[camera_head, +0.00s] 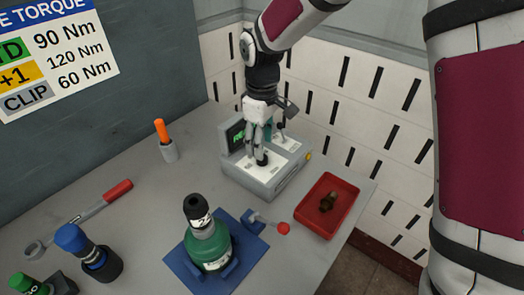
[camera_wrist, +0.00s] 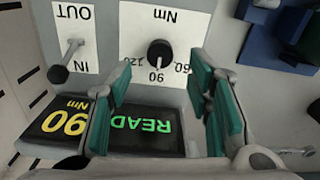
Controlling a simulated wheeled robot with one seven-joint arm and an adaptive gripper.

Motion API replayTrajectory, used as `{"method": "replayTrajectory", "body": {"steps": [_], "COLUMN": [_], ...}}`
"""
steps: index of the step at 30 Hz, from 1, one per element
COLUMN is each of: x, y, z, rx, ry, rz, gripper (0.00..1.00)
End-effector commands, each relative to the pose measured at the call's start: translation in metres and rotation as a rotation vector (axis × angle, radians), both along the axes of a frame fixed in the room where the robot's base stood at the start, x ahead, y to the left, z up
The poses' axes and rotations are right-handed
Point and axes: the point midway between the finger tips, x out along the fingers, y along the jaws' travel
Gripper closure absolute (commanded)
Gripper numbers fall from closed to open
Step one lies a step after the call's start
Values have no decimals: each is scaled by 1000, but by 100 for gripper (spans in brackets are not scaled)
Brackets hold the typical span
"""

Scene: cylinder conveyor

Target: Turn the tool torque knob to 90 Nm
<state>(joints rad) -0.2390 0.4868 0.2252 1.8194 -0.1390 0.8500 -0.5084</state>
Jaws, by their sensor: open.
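The torque knob (camera_wrist: 158,53) is a black round knob on a white plate marked Nm, 60, 120 and 90, upside down in the wrist view. The 90 label lies on the display side of the knob. The display (camera_wrist: 120,128) shows a yellow 90 Nm and green letters reading READ, the rest hidden by a finger. In the head view the knob (camera_head: 262,158) is on the grey tool station (camera_head: 268,182). My gripper (camera_wrist: 160,70) is open, its teal-padded fingers apart on either side of the knob. It also shows above the station in the head view (camera_head: 259,137). Contact cannot be told.
An IN/OUT lever (camera_wrist: 72,55) stands beside the knob. A red tray (camera_head: 345,205) with a brass part is right of the station. A green cylinder (camera_head: 209,245) on a blue fixture stands in front. A wall sign (camera_head: 58,55) lists STD 90 Nm, +1 120 Nm and CLIP 60 Nm.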

Motion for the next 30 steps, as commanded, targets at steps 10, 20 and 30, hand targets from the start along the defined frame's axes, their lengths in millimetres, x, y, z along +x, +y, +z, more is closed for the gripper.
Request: {"method": "replayTrajectory", "body": {"steps": [10,20,30], "x": [0,0,-6], "y": [0,0,-11], "z": [62,75,86], "rx": [0,0,-2], "ry": [-1,0,-20], "rz": [0,0,-33], "gripper": [54,54,54]}}
